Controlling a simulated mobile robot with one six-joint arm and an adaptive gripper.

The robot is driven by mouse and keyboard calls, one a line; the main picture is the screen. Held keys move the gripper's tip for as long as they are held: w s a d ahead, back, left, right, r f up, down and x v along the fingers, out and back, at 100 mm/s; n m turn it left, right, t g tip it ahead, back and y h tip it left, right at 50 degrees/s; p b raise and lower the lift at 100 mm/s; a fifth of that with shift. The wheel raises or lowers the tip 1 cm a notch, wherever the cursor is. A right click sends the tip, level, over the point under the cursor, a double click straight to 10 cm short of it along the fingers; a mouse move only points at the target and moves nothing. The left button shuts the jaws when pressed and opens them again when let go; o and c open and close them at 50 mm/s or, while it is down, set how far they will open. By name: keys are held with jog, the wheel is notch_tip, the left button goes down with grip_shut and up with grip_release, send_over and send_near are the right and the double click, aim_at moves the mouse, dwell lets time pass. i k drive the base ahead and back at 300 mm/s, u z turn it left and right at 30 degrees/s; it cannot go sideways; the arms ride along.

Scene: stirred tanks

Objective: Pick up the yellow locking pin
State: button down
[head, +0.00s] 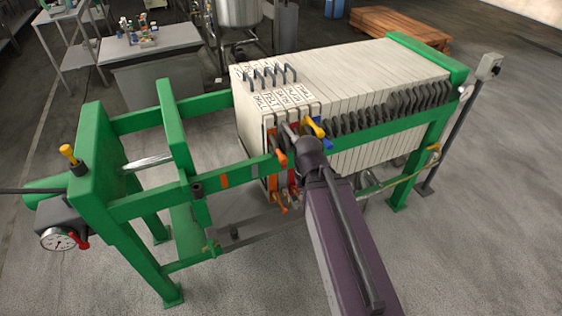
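A yellow-topped pin (67,153) with a dark lower part stands upright on the green end frame at the left of the press; it looks like the yellow locking pin. My dark purple arm reaches up from the lower right to the front of the white plates. Its end, where my gripper (300,138) is, lies far to the right of the pin. The arm hides most of the gripper, so its fingers are not clear. A separate yellow handle (315,128) shows close beside the arm's end.
The green press frame (240,176) with its long side rail runs across the middle. White filter plates (345,75) fill its right part. A pressure gauge (57,239) with a red handle sits below the pin. Grey floor in front is clear.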

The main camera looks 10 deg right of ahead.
aim_at(66, 150)
jog(key=u, duration=0.25)
jog(key=k, duration=0.2)
jog(key=u, duration=1.45)
